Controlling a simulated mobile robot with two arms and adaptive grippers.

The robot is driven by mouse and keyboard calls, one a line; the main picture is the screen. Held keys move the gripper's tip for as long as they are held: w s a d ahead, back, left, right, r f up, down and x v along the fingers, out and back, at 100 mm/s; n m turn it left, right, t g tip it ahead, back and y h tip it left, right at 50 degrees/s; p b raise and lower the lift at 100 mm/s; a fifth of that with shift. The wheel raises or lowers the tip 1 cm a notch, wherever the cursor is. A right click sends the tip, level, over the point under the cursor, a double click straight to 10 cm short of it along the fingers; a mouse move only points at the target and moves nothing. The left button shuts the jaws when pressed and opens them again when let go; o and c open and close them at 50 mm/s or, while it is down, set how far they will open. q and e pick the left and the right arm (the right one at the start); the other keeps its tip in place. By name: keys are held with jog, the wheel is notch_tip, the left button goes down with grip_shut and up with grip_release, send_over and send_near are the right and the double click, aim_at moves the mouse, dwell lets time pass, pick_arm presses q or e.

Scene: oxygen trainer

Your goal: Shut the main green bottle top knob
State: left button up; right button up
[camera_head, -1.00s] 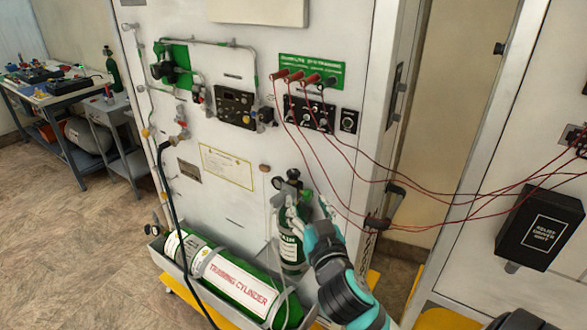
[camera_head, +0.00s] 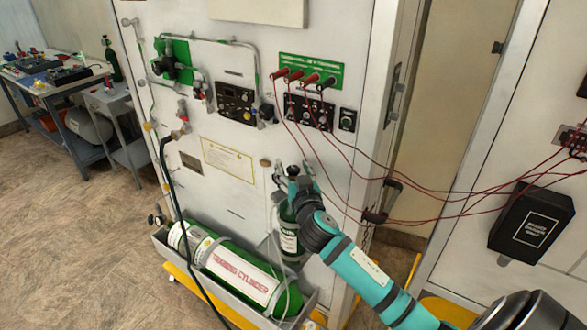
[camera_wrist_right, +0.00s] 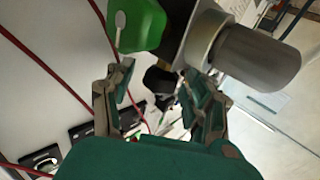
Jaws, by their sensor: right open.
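The upright green bottle (camera_head: 288,238) with a white label stands against the white panel, behind the lying cylinder. Its dark top knob (camera_head: 293,170) shows between the fingers of my right gripper (camera_head: 292,175). My right gripper is open around the bottle's top, and its arm hides the bottle's right side. In the right wrist view, a black knob (camera_wrist_right: 160,80) lies between the spread fingertips of the gripper (camera_wrist_right: 158,72). A green body (camera_wrist_right: 141,22) and a grey metal cylinder (camera_wrist_right: 258,58) are just beyond. I cannot tell whether a finger touches the knob. My left gripper is out of view.
A green and white training cylinder (camera_head: 238,272) lies in a grey tray (camera_head: 190,272) at the front. Red cables (camera_head: 345,150) hang from the panel across to the right, near my arm. A black box (camera_head: 530,225) is on the right. The floor at left is clear.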

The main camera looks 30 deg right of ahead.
jog(key=shift+c, duration=0.3)
grip_shut()
jog(key=shift+f+m+h+b, duration=0.25)
jog(key=shift+m+h+b, duration=0.3)
jog(key=shift+b, duration=0.4)
jog(key=m+g+h+b, duration=0.3)
jog(key=g+h+b, duration=0.1)
jog(key=b, duration=0.3)
jog(key=m+g+h+b, duration=0.4)
jog(key=b, duration=0.4)
jog(key=shift+w+a+f+g+h, duration=0.1)
jog(key=shift+g+h, duration=0.15)
jog(key=shift+g, duration=0.05)
jog(key=shift+r+m+g+h+b, duration=0.2)
jog(key=shift+m+g+h+b, duration=0.2)
jog(key=shift+m+g+b, duration=0.45)
jog(key=shift+r, duration=0.1)
jog(key=shift+o, duration=0.3)
grip_release()
